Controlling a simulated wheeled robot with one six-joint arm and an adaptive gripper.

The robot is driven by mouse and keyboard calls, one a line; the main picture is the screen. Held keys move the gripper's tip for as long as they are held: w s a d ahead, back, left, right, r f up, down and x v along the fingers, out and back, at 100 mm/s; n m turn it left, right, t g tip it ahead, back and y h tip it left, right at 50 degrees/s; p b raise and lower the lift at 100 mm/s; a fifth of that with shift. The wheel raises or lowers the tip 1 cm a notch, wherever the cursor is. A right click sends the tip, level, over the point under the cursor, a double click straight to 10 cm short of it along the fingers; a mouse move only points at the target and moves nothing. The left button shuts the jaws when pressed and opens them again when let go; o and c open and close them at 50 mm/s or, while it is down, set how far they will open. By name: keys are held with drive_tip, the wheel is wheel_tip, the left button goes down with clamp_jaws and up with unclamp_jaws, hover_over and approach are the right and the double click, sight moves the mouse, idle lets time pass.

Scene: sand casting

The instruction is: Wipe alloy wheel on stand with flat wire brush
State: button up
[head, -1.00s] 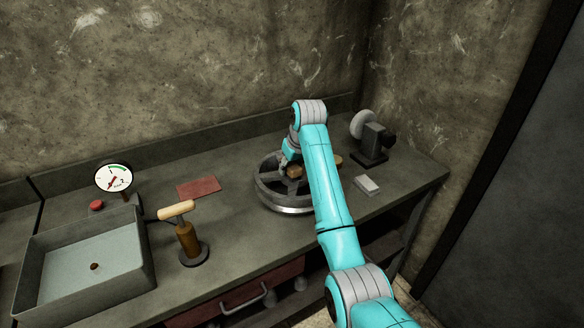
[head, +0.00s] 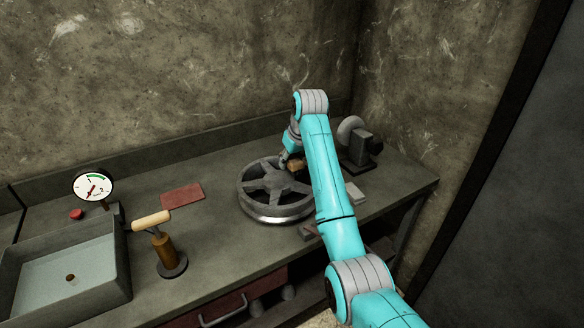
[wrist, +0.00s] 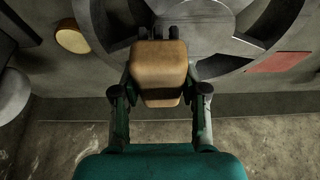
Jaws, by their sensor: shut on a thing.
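The alloy wheel (head: 246,188) lies flat on the bench, a grey spoked disc with a bright lower rim. Its stand cannot be made out beneath it. My gripper (head: 289,161) is at the wheel's back right side, partly hidden by my arm. It is shut on the brush, whose tan wooden block (head: 296,165) shows over the rim area. In the wrist view my gripper (wrist: 160,92) has a finger on each side of the brush block (wrist: 160,68), with the wheel (wrist: 205,28) behind it. The bristles are hidden, so contact with the wheel cannot be told.
A grinder-like machine (head: 358,148) and a pale block (head: 356,192) stand right. A red pad (head: 182,196) lies left of the wheel. A wooden-handled tool (head: 165,254), gauge (head: 93,187) and water basin (head: 65,270) stand further left. A round tan piece (wrist: 72,37) shows in the wrist view.

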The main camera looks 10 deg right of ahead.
drive_tip(key=shift+r, duration=2.5)
